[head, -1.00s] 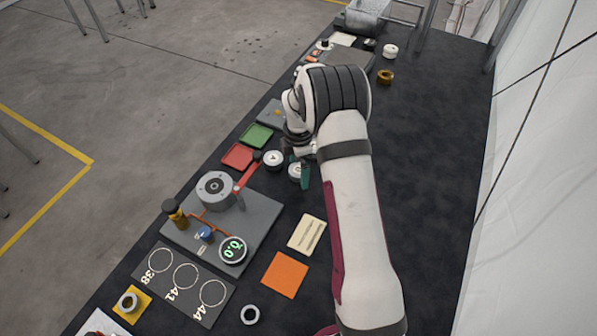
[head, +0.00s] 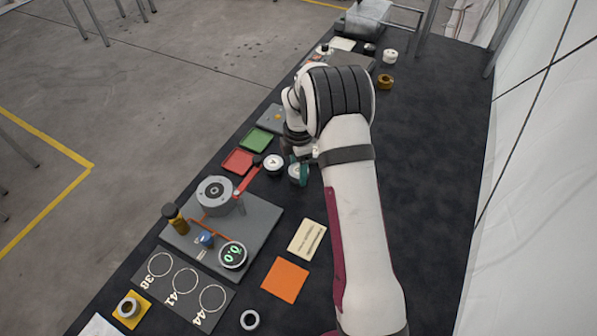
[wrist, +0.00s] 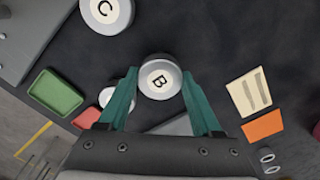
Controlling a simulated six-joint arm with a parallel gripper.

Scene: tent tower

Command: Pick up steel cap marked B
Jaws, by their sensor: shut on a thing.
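The steel cap marked B (wrist: 158,78) is a round metal cap with a pale top and a black letter B. My gripper (wrist: 160,88) has its two teal fingers closed on either side of it. In the head view the cap (head: 295,174) sits at my gripper (head: 299,168), partly covered by a finger. Whether it still rests on the dark table or is just clear of it cannot be told. A similar cap marked C (wrist: 107,10) is at the upper left of the wrist view. Another pale-topped cap (head: 273,162) is close by on the left.
A red tray (head: 238,160) and a green tray (head: 257,138) lie left of the caps. A grey plate with a round device and red lever (head: 262,215) is nearer. A cream card (head: 307,238) and an orange square (head: 285,279) lie in front.

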